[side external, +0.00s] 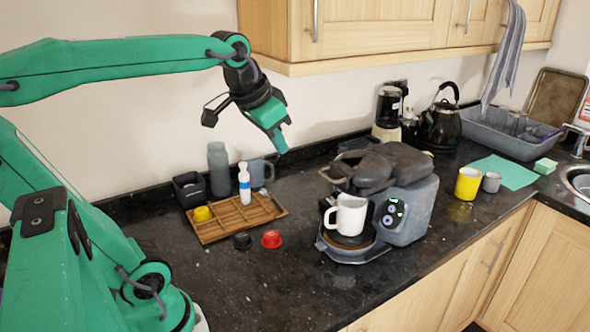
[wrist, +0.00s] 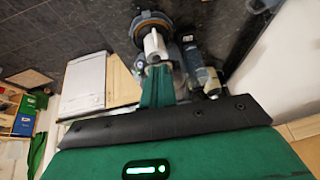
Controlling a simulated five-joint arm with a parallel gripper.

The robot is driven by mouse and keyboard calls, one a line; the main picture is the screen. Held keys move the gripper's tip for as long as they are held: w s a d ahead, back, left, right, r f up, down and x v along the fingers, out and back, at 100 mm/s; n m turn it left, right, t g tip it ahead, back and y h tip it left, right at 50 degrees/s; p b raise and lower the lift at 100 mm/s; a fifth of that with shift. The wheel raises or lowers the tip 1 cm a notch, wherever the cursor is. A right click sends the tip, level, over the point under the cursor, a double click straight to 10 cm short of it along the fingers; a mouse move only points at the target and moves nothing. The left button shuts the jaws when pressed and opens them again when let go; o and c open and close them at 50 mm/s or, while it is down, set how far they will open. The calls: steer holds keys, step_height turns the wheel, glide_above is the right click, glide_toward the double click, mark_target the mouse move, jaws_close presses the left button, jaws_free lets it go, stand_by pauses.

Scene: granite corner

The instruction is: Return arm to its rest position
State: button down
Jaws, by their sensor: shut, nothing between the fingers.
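My gripper (side external: 279,137) hangs in the air at the end of my green arm, above the counter and left of the coffee machine. Its green fingers are shut, with nothing held. The fingers also show in the wrist view (wrist: 157,88). They touch nothing in the side view. A white mug (side external: 351,214) stands upright on the round drip tray of the grey coffee machine (side external: 410,210). The mug also shows in the wrist view (wrist: 152,45), beyond the fingers. The machine's dark lid looks closed.
A wooden tray (side external: 225,222) holds a yellow capsule and a white-and-blue bottle (side external: 244,184). Black (side external: 242,241) and red (side external: 271,239) capsules lie before it. A grey bottle, black box and blue-grey mug stand behind. Wall cabinets (side external: 380,28) overhang at upper right. The front counter is clear.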

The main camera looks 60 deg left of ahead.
steer(key=s+d+f+h, duration=0.1)
steer(key=s+d+f, duration=0.5)
steer(key=s+f, duration=0.1)
steer(key=shift+s+f, duration=0.15)
steer(key=shift+f, duration=0.25)
